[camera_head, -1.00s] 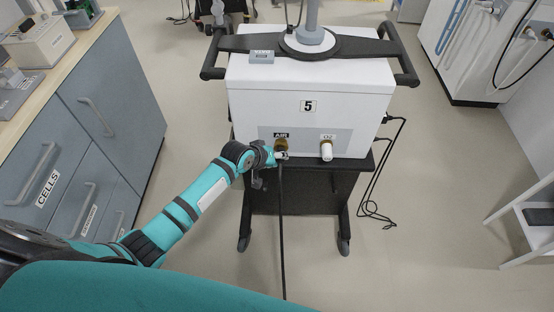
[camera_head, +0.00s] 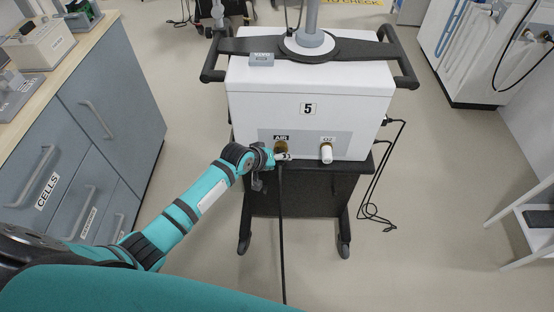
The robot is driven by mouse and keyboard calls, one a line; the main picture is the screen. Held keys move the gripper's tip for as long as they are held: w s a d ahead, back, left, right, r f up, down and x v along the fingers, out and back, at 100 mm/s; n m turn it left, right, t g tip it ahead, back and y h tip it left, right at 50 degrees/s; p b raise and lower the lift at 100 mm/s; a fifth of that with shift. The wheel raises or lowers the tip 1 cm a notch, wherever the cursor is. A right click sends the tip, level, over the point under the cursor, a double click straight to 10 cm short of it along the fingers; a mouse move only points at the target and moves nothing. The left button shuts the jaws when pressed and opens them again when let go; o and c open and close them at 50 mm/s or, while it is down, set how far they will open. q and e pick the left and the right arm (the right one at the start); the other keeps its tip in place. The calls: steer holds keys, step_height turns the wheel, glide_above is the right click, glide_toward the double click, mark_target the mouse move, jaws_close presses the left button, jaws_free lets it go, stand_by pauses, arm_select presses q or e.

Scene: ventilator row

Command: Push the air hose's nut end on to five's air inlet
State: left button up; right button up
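The ventilator marked 5 (camera_head: 260,105) stands ahead on a black wheeled cart. Its brass air inlet (camera_head: 281,147) sits under the AIR label, at the left of the grey panel. A white O2 fitting (camera_head: 326,152) is to its right. My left gripper (camera_head: 277,157) is at the air inlet, just below and left of it. The black air hose (camera_head: 282,230) hangs straight down from the gripper towards the floor. A small pale piece shows at the gripper's tip; whether it touches the inlet I cannot tell. The fingers are too small to read clearly. My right gripper is not in view.
A blue-grey drawer cabinet (camera_head: 110,115) with a wooden top stands at the left. Black cables (camera_head: 378,190) hang at the cart's right side. A white machine (camera_head: 480,45) and a small white stand (camera_head: 530,215) are at the right. The floor between is clear.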

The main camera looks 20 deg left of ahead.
arm_select(q)
steer(key=shift+s, duration=0.1)
steer(key=v, duration=1.2)
steer(key=s+a+f+m+g+y, duration=0.15)
steer(key=s+f, duration=0.25)
steer(key=f, duration=0.5)
steer(key=s+a+f+g, duration=0.15)
steer(key=s+f, duration=0.25)
steer(key=f, duration=0.5)
steer(key=s+a+f+y, duration=0.15)
steer(key=s+f, duration=0.25)
steer(key=f, duration=0.6)
steer(key=s+f+m+g, duration=0.1)
steer(key=s+f, duration=0.4)
steer(key=s, duration=0.5)
steer(key=s+d+f+m+g, duration=0.1)
steer(key=s+f+m, duration=0.2)
steer(key=s, duration=0.7)
steer(key=s+d+f+m+g, duration=0.1)
steer(key=s+f+m+g, duration=0.1)
steer(key=s+f, duration=0.5)
steer(key=shift+s+d+f, duration=0.1)
steer(key=shift+s+f, duration=0.05)
steer(key=shift+s, duration=0.85)
steer(key=shift+s+d+f, duration=0.1)
steer(key=shift+s+f, duration=0.05)
steer(key=shift+s, duration=0.85)
steer(key=shift+a, duration=0.1)
